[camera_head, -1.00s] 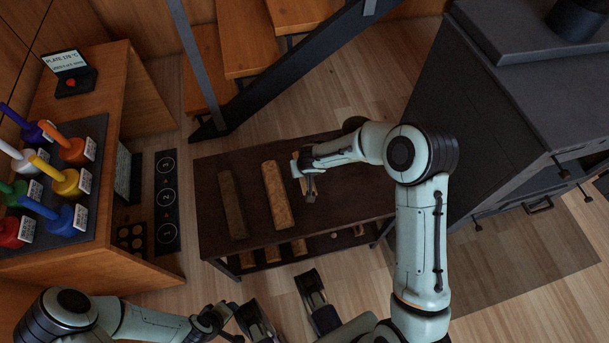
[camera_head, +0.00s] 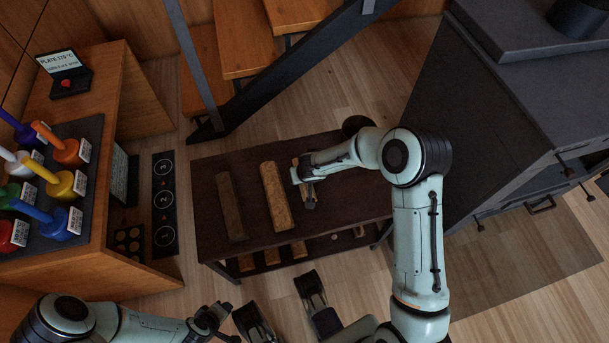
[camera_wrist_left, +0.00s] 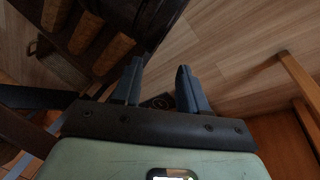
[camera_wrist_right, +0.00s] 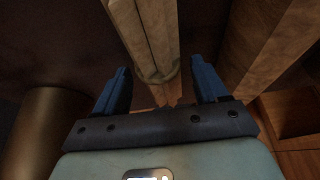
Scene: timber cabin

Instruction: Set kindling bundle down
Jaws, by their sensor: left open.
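The kindling bundle (camera_wrist_right: 147,30), pale sticks with a band around them, lies along the dark bench top (camera_head: 345,205). In the head view only a sliver of it (camera_head: 296,163) shows beside my right gripper (camera_head: 306,190), which hides the rest. In the right wrist view the bundle's near end is between the two fingers of my right gripper (camera_wrist_right: 158,85). The fingers stand apart, with a gap on each side of the bundle. My left gripper (camera_wrist_left: 159,75) is open and empty, low at the front left, away from the bench.
Two logs (camera_head: 230,205) (camera_head: 275,195) lie left of the bundle on the bench. More wood (camera_head: 272,256) is on the shelf below. A dark stove (camera_head: 500,130) stands right. Stairs (camera_head: 245,45) rise behind.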

